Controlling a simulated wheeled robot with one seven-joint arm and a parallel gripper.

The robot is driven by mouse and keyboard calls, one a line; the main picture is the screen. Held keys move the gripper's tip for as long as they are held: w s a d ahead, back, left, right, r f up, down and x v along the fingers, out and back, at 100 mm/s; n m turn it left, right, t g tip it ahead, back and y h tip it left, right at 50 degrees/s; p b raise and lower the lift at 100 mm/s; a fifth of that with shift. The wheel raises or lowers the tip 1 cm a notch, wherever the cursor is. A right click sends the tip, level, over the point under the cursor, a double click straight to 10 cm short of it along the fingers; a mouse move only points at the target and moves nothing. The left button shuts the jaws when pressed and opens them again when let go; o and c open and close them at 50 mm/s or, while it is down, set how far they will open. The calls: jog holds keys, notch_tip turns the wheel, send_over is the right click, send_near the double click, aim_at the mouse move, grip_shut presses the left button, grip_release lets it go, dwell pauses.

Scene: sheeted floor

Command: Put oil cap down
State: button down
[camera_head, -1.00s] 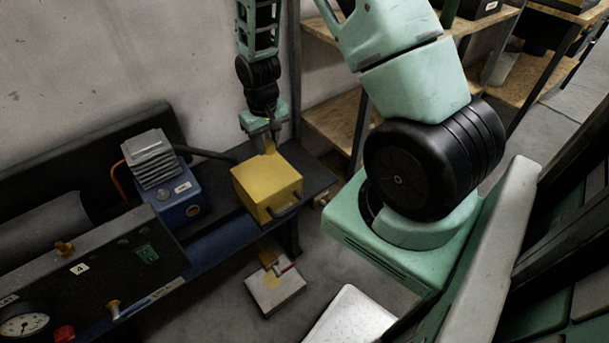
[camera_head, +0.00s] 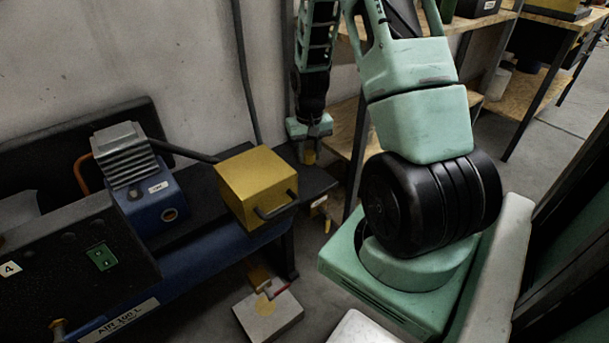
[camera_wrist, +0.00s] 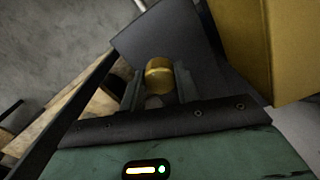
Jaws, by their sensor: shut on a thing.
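The oil cap is a small brass-coloured round piece (camera_wrist: 158,76), seen between my fingers in the wrist view. It also shows just under my gripper (camera_head: 309,152) in the head view. My gripper is shut on it, to the right of and behind the yellow box. A dark flat plate (camera_wrist: 180,32) lies beyond the cap in the wrist view; its right end (camera_head: 318,181) shows below my gripper in the head view. I cannot tell whether the cap touches the plate.
The yellow box (camera_head: 252,182) with a black handle stands close left of my gripper. A blue motor (camera_head: 155,196) is further left. A wooden shelf (camera_head: 346,150) stands right behind. A pale block (camera_head: 268,317) lies on the floor below.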

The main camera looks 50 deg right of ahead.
aim_at(308, 179)
jog(key=shift+f+b, duration=0.5)
jog(key=shift+f, duration=2.85)
jog(key=shift+f, duration=0.2)
jog(key=c, duration=1)
grip_release()
jog(key=shift+c, duration=0.2)
jog(key=shift+r, duration=0.15)
